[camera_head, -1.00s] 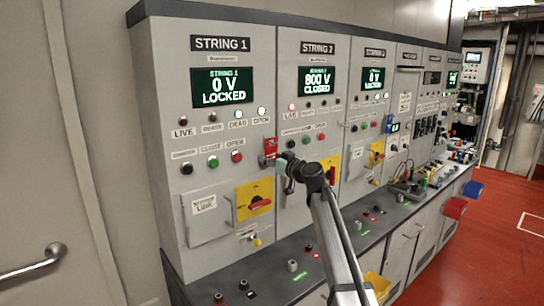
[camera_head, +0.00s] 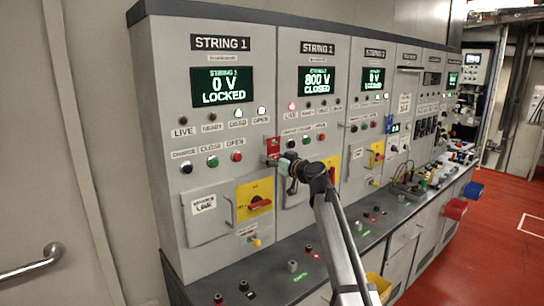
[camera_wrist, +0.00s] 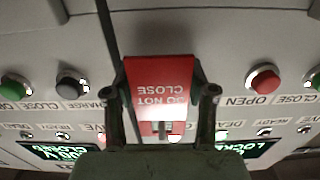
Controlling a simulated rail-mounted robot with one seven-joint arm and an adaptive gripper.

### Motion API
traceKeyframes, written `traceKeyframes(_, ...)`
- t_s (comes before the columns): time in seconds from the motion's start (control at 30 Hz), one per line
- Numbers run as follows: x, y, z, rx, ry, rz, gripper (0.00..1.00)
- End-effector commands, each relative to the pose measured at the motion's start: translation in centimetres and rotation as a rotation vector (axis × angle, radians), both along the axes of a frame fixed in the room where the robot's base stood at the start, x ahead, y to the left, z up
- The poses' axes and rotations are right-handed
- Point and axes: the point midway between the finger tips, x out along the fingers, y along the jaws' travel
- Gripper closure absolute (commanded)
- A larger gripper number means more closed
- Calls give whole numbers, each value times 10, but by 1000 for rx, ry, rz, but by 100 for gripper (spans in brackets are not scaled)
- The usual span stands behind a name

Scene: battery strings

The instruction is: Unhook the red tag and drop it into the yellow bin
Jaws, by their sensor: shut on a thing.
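The red tag (camera_head: 273,146) is at the front of the cabinets, near the seam between the first two panels. In the wrist view the tag (camera_wrist: 160,80) is upside down, with white "DO NOT CLOSE" lettering. My gripper (camera_wrist: 162,101) has a finger on each side of the tag and is shut on it. In the head view my gripper (camera_head: 277,161) is just below the tag. A small metal piece shows at the tag's end; I cannot tell whether the tag is still on a hook. The yellow bin (camera_head: 379,286) is low in front of the cabinets, partly hidden by my arm.
Buttons and lamps surround the tag on the panels. A yellow switch plate with a red handle (camera_head: 258,203) is below left. A dark ledge (camera_head: 270,278) with small knobs runs below. A red bin (camera_head: 456,208) and a blue bin (camera_head: 474,190) hang farther right.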

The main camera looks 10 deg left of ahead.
Motion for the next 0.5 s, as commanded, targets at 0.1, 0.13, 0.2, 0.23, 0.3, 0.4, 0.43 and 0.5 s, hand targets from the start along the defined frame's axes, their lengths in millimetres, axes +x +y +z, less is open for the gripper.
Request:
traceKeyframes(0.1,-4,-3,-1,0,0,0,79)
traceKeyframes(0.13,-5,-4,-1,0,0,-1,79)
traceKeyframes(0.2,-6,-6,-1,0,0,-1,79)
traceKeyframes(0.23,-7,-7,-1,0,0,-1,79)
traceKeyframes(0.3,-9,-9,-1,0,0,0,79)
traceKeyframes(0.4,-11,-11,-1,-1,-1,0,79)
traceKeyframes(0.43,-12,-12,-1,-1,-1,0,79)
traceKeyframes(0.5,-14,-14,-1,-1,-1,0,79)
